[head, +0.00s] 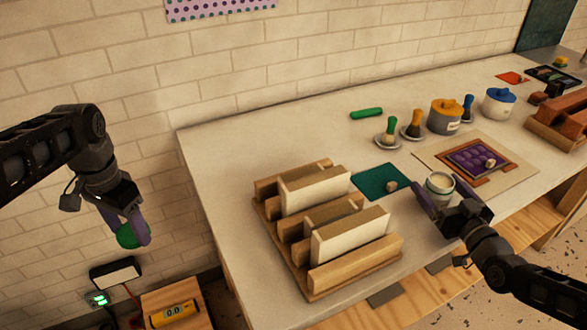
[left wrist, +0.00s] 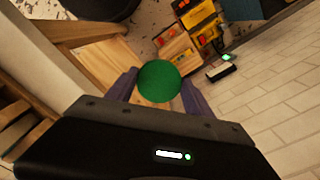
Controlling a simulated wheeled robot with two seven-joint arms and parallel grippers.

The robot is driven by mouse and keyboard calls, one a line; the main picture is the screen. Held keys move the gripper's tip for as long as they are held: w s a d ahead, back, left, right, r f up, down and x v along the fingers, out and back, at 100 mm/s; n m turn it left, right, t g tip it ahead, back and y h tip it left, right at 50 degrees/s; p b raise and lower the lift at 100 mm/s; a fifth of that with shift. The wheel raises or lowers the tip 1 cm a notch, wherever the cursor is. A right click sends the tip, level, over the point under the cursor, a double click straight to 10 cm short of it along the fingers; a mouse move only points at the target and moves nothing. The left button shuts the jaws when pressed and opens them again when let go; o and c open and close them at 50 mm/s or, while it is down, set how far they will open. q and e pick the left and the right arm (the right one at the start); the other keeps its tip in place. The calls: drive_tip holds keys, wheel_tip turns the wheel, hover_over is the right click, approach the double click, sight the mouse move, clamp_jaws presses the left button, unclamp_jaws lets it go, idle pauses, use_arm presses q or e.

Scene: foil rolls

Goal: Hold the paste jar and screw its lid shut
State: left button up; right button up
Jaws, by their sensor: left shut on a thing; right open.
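A small pale jar (head: 440,183), with a greenish rim and no lid on it, stands upright near the table's front edge in the head view. My right gripper (head: 443,193) is open with its fingers around the jar; whether they touch it I cannot tell. My left gripper (head: 133,230) is shut on a round green lid (head: 127,237), off the table to the left. The lid shows as a green disc (left wrist: 159,81) between the two fingers in the left wrist view.
A wooden rack (head: 300,276) of blocks stands on the table (head: 225,160) between my grippers. Behind the jar lie a teal mat (head: 376,180), a purple plate (head: 468,157) on a board, stamps and lidded pots. The table's back left is clear.

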sight(441, 183)
drive_tip(key=shift+c, duration=0.3)
drive_tip(key=c, duration=1.6)
drive_tip(key=shift+r, duration=0.15)
use_arm(q)
drive_tip(key=shift+r+p, duration=0.8)
use_arm(e)
wheel_tip(441, 183, up, 10)
drive_tip(key=shift+f, duration=0.1)
drive_tip(key=o, duration=1.1)
clamp_jaws()
